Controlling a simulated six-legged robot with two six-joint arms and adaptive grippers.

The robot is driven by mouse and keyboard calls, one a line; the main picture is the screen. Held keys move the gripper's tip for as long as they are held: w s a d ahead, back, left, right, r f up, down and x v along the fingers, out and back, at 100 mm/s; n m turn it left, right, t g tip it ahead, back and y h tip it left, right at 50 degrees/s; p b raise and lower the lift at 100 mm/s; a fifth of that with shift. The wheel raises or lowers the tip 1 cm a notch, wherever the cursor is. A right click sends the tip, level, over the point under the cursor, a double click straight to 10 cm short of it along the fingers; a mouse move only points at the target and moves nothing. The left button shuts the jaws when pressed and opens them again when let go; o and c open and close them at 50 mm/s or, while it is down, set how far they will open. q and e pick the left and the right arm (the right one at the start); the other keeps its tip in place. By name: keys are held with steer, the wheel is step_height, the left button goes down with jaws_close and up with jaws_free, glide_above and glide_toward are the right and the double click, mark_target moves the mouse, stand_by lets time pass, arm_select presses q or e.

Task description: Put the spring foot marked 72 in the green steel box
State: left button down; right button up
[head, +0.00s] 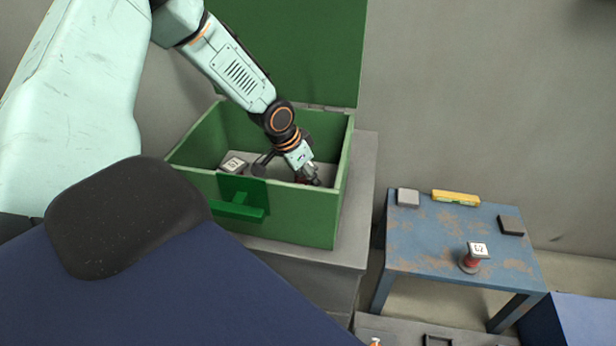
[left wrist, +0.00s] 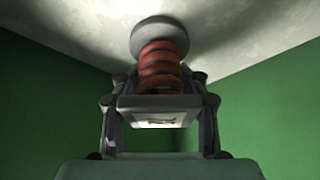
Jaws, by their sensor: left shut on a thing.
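The green steel box (head: 280,216) stands on a grey stand with its lid up. My left gripper (head: 312,178) reaches down inside it, near the right wall. In the left wrist view my left gripper (left wrist: 160,120) is shut on a spring foot (left wrist: 160,62) with a red coil and a round grey base. The base is close to or touching the pale box floor; I cannot tell which. The mark on its plate is unreadable. Another white-topped piece (head: 234,164) is in the box at the left. My right gripper is not in view.
A worn blue table (head: 420,245) at the right carries another spring foot (head: 473,257) with a marked white top. A grey block (head: 408,197), a yellow level (head: 456,197) and a dark block (head: 511,225) lie there too. The upright green lid (head: 290,50) stands behind the box.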

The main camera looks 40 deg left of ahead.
arm_select(q)
steer(key=shift+f, duration=0.15)
steer(key=c, duration=0.7)
jaws_free()
steer(key=shift+o, duration=0.2)
steer(key=shift+r, duration=0.45)
steer(key=p+v, duration=0.3)
steer(key=p, duration=0.1)
steer(key=shift+s+r+p, duration=0.15)
steer(key=shift+r+p, duration=0.15)
steer(key=shift+r, duration=0.05)
steer(key=p+v, duration=0.5)
steer(key=v, duration=0.1)
steer(key=shift+s+r+p, duration=0.15)
steer(key=shift+r+p, duration=0.1)
steer(key=shift+p, duration=0.05)
steer(key=shift+s+a+r+p, duration=0.15)
steer(key=shift+s+r+p, duration=0.2)
steer(key=shift+r, duration=0.2)
